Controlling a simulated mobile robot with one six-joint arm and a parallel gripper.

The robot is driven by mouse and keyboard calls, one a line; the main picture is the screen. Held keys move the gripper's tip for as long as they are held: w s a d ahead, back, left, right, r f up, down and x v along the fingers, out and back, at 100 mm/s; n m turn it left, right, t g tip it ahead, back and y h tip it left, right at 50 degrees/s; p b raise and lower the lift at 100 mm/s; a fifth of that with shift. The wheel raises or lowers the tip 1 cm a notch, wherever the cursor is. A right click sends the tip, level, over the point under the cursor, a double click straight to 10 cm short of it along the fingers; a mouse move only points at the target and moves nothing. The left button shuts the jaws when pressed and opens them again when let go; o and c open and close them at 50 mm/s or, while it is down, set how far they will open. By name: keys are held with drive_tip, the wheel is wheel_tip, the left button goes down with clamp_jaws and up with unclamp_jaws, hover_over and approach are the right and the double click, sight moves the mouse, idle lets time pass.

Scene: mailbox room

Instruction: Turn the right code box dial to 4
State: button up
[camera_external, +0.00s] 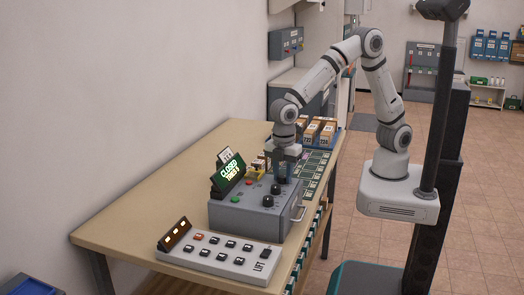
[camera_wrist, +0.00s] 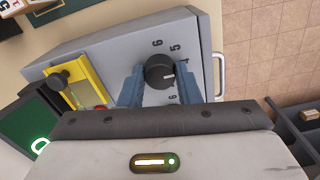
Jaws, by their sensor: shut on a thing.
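The grey code box (camera_external: 235,216) stands on the table, with black dials on its top. My gripper (camera_external: 285,172) points down over the far end of the box. In the wrist view, its blue fingers (camera_wrist: 160,88) are shut on a round black dial (camera_wrist: 158,66), one on each side. The dial's white mark points toward the right of the picture, close to the right finger. Printed 6, 5 and 4 run around its upper right; the finger hides part of the scale, so the exact setting is unclear.
A yellow plate with a black knob (camera_wrist: 60,80) sits beside the dial. A button panel (camera_external: 220,253) lies in front of the box. Boxes (camera_external: 318,131) stand behind it. A handle (camera_wrist: 219,76) projects from the box's side, near the table edge.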

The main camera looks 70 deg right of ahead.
sight(283, 176)
drive_tip(key=o, duration=1)
wheel_tip(283, 176, up, 8)
drive_tip(key=shift+f+b, duration=0.1)
drive_tip(key=shift+b, duration=0.2)
